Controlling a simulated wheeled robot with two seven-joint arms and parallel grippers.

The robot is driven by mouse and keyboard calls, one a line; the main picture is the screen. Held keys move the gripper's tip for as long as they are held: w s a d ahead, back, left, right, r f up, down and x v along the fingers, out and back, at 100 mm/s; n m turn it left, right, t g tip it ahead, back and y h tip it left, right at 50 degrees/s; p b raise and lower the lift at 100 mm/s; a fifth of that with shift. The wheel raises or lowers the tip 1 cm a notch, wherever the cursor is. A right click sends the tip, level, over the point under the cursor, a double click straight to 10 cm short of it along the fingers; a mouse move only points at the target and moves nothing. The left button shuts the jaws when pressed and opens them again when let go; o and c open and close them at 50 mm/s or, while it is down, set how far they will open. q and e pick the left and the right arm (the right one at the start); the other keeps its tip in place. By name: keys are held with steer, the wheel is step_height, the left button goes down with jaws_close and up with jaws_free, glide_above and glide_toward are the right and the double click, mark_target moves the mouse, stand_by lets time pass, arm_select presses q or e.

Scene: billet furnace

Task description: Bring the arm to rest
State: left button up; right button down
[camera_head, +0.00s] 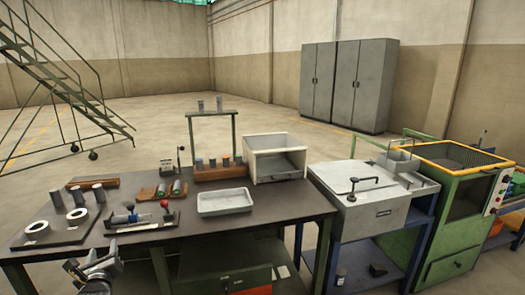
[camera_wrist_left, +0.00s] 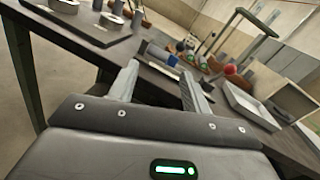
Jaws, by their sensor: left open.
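My left gripper (camera_head: 93,264) is at the lower left of the head view, low in front of the workbench's near edge. In the left wrist view its two fingers (camera_wrist_left: 160,80) stand apart with nothing between them, pointing toward the dark bench top (camera_wrist_left: 95,40). The gripper looks empty. Much of the left arm lies outside the head view. My right gripper does not show in either view.
The workbench (camera_head: 160,238) carries a board with grey cylinders and white rings, a red-knobbed device (camera_head: 164,204), a grey tray (camera_head: 224,202) and an open bin (camera_head: 275,141). A grey furnace box (camera_head: 372,200) and green machine (camera_head: 455,225) stand right.

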arm_select(q)
step_height(320, 180, down, 16)
steer(key=w+n+g+h, duration=0.2)
steer(key=n, duration=1)
steer(key=s+d+f+n+g+h, duration=0.1)
steer(key=s+f+n+g, duration=0.2)
steer(key=f, duration=0.5)
steer(key=s+d+f+n+h, duration=0.1)
steer(key=s+f+n, duration=0.1)
steer(key=s+f, duration=0.5)
steer(key=s+d+f+n+g, duration=0.1)
steer(key=s+f+n+g, duration=0.15)
steer(key=f, duration=0.65)
steer(key=s+d+f+n+g+h, duration=0.1)
steer(key=s+d+f+n+g, duration=0.2)
steer(key=s+f, duration=0.65)
steer(key=s+d+f+n+g+h, duration=0.15)
steer(key=s+d+f, duration=0.25)
steer(key=s+f, duration=0.55)
steer(key=s+d+f+g, duration=0.1)
steer(key=s+d, duration=0.3)
steer(key=s, duration=0.9)
steer(key=s+d+f+n+g+h, duration=0.1)
steer(key=s+d, duration=0.4)
steer(key=s, duration=0.8)
steer(key=shift+f+n+g, duration=0.25)
steer(key=shift+n+g, duration=0.05)
steer(key=shift+g, duration=0.3)
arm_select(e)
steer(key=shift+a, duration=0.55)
